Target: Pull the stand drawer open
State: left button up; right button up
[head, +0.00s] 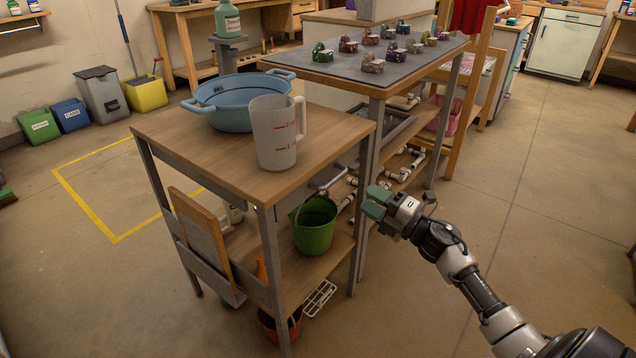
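The stand (190,150) is a wooden-topped table with grey metal legs. Under its top on the right side there is a silver bar (332,181) that looks like a handle. The drawer's front is mostly hidden by the stand's legs and top, and I cannot tell whether the drawer is open. My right gripper (374,204), with green fingertips, is to the right of the bar, in front of the stand's right side and apart from the bar. Its fingers look close together, but the gap is unclear. No object shows in it. My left gripper is out of view.
A blue basin (234,104) and a measuring jug (272,140) stand on the top. A green bucket (314,228) is on the lower shelf. A long table (410,66) with small figures adjoins behind. The floor (540,200) to the right is free.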

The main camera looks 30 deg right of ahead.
aim_at(335, 178)
jog(key=b+x, duration=0.1)
jog(key=x, duration=0.9)
jog(key=shift+w, duration=0.2)
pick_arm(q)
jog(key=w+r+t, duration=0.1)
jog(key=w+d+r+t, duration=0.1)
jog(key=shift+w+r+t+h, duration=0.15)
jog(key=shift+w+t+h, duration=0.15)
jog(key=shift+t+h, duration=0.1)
pick_arm(e)
grip_shut()
